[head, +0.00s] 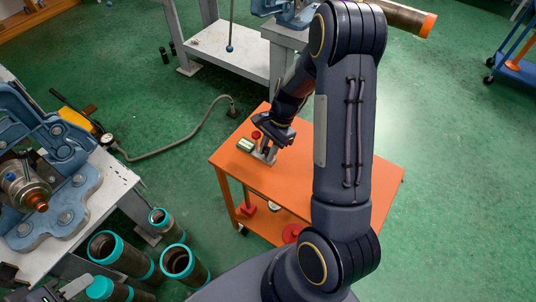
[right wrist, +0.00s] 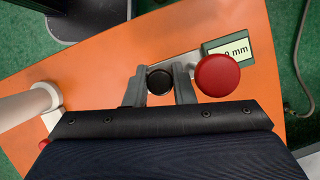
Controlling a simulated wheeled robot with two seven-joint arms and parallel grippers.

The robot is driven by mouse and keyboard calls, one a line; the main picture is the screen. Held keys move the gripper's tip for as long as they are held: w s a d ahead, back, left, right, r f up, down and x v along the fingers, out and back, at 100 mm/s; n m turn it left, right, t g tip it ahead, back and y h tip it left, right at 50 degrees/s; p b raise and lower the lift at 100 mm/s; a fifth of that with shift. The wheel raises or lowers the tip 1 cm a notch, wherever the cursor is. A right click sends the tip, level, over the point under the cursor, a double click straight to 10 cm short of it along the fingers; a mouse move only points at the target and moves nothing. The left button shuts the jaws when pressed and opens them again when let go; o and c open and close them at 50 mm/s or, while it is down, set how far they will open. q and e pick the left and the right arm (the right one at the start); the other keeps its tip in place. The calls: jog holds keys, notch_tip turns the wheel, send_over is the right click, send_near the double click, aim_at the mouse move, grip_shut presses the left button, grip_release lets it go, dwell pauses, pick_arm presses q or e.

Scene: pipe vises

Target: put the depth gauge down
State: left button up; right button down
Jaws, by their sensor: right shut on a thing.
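The depth gauge shows in the right wrist view as a metal bar with a display (right wrist: 228,50) reading "0 mm" and a round black knob (right wrist: 159,82). My right gripper (right wrist: 160,90) is shut on the gauge, its fingers on either side of the black knob. In the head view the gauge (head: 245,145) is at the left part of the orange cart top (head: 230,162), under my right gripper (head: 268,154). I cannot tell whether the gauge touches the top. A dark grey part at the lower left edge looks like my left gripper (head: 66,291); its fingers are unclear.
A red round knob (right wrist: 217,75) is beside the display. A blue vise (head: 60,165) with a pipe stands on the left bench. Several teal-rimmed pipes (head: 118,252) stand on the floor. The cart top's right part (head: 385,180) is clear. A grey hose (head: 180,145) lies on the floor.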

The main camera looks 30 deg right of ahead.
jog(key=shift+f, duration=1.45)
jog(key=shift+f, duration=0.1)
jog(key=c, duration=1.2)
grip_release()
jog(key=shift+c, duration=0.2)
jog(key=s+v, duration=0.1)
jog(key=v, duration=1.1)
jog(key=s+a+r+n+t, duration=0.3)
jog(key=s+a+r+n, duration=0.4)
jog(key=r, duration=0.4)
jog(key=s+a+n+t, duration=0.3)
jog(key=s+a+n, duration=0.4)
jog(key=s, duration=0.3)
jog(key=shift+s+r+n+h, duration=0.35)
jog(key=shift+r+n+h, duration=0.05)
jog(key=shift+r+n, duration=0.1)
